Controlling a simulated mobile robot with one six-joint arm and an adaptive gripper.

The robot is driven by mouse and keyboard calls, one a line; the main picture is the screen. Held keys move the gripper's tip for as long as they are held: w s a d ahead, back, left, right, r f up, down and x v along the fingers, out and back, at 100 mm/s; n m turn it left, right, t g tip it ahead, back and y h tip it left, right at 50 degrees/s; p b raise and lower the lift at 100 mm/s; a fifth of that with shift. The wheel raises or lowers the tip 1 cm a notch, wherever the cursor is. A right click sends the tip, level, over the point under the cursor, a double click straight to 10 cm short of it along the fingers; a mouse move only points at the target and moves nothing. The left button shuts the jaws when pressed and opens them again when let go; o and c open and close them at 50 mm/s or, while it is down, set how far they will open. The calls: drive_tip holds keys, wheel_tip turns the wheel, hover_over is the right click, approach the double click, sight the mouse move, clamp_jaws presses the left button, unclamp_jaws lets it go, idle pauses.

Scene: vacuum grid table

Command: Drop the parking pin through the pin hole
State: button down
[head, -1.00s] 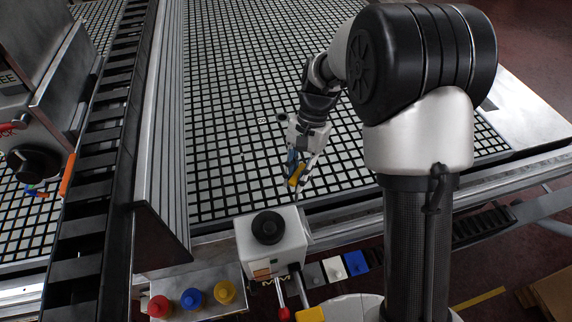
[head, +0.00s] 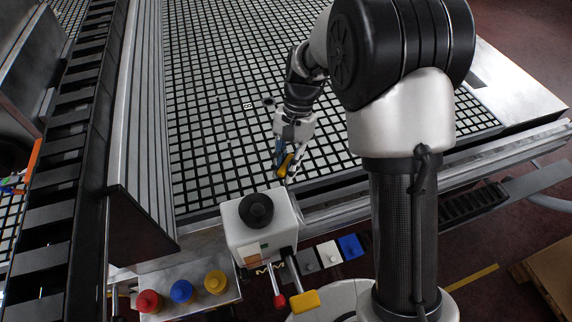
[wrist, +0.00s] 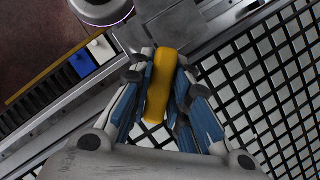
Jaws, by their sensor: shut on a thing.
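My gripper (head: 285,161) is shut on a yellow piece, which I take to be the parking pin (head: 289,167). It is above the near edge of the grid table (head: 220,150), behind the white box with the black knob. In the wrist view the yellow pin (wrist: 158,92) lies between the blue-padded fingers of my gripper (wrist: 164,78), its rounded end showing. The fingers cover its sides. The table's metal edge and black grid are behind it. I cannot make out the pin hole in either view.
The white box (head: 243,238) stands at the near table edge, with a red-tipped and a yellow-tipped lever (head: 304,301). Red, blue and yellow knobs (head: 182,291) are to its left. Grey, white and blue blocks (head: 328,254) are to its right. A metal fence (head: 140,150) runs along the left.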

drive_tip(key=shift+f+b, duration=0.6)
drive_tip(key=shift+f, duration=0.4)
drive_tip(key=shift+p, duration=1)
idle(0.8)
drive_tip(key=shift+f+b, duration=2.1)
drive_tip(key=shift+f, duration=2.05)
drive_tip(key=shift+r, duration=0.25)
